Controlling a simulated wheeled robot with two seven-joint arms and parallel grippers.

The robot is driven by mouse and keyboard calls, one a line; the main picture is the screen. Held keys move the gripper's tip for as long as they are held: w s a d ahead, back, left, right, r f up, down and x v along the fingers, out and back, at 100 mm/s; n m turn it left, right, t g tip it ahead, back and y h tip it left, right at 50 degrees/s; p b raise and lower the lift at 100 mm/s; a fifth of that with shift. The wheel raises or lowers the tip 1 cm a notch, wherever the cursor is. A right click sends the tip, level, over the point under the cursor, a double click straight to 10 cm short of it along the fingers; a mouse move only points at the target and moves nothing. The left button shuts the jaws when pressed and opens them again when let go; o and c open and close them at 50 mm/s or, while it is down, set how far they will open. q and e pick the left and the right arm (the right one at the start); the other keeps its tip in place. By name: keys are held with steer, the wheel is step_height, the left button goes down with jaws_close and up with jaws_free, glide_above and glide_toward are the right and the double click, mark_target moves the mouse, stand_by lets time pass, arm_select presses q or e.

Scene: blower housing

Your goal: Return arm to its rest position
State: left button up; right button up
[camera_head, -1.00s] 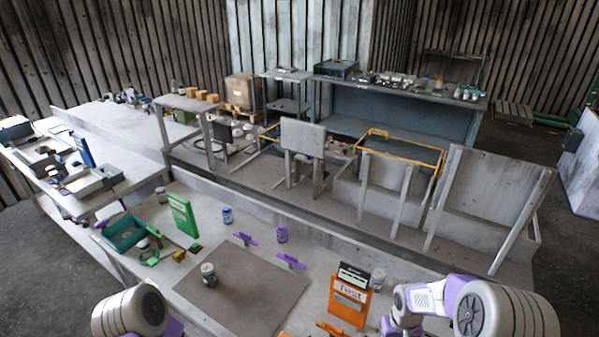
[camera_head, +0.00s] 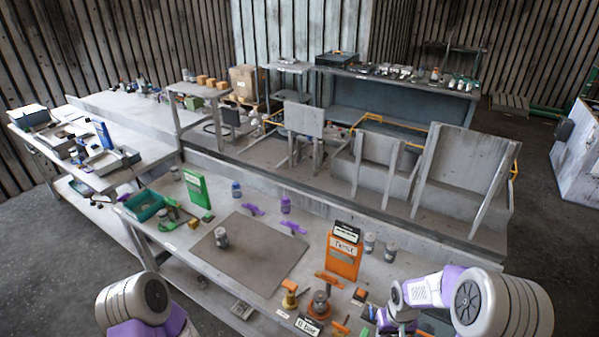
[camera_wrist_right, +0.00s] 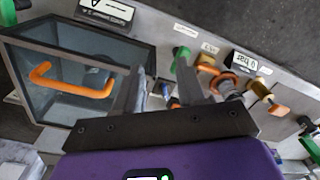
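My right arm (camera_head: 440,292) comes in at the lower right of the head view, bent over the front of the workbench; its gripper does not show clearly there. In the right wrist view my right gripper (camera_wrist_right: 160,88) has its two dark fingers apart, with nothing clearly held between them. It is beside a grey box with a clear window and an orange handle (camera_wrist_right: 72,82). My left arm (camera_head: 138,305) shows only as a rounded white and purple link at the lower left of the head view. My left gripper is out of view.
The workbench holds a dark mat (camera_head: 265,255) with a jar (camera_head: 221,237), an orange sign stand (camera_head: 343,257), a green stand (camera_head: 196,188) and a green bin (camera_head: 146,205). Orange-knobbed tools (camera_head: 319,302) crowd the front right edge. Floor (camera_head: 60,260) is clear at left.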

arm_select(q)
step_height(320, 180, down, 13)
steer(key=w+b, duration=0.1)
steer(key=b, duration=1.1)
steer(key=shift+w, duration=0.3)
arm_select(e)
steer(key=s+a+f+y, duration=0.1)
steer(key=s+a+f, duration=0.3)
steer(key=f, duration=0.4)
steer(key=s+a+f+m+y, duration=0.1)
steer(key=s+a+f, duration=0.4)
steer(key=f, duration=0.4)
steer(key=s+a+f+m+y, duration=0.1)
steer(key=s+a+f, duration=0.3)
steer(key=f, duration=0.4)
steer(key=shift+s+a+f+y, duration=0.25)
steer(key=shift+a+f+y, duration=0.15)
steer(key=shift+a, duration=0.5)
arm_select(q)
steer(key=shift+f, duration=0.1)
arm_select(e)
steer(key=shift+r, duration=0.1)
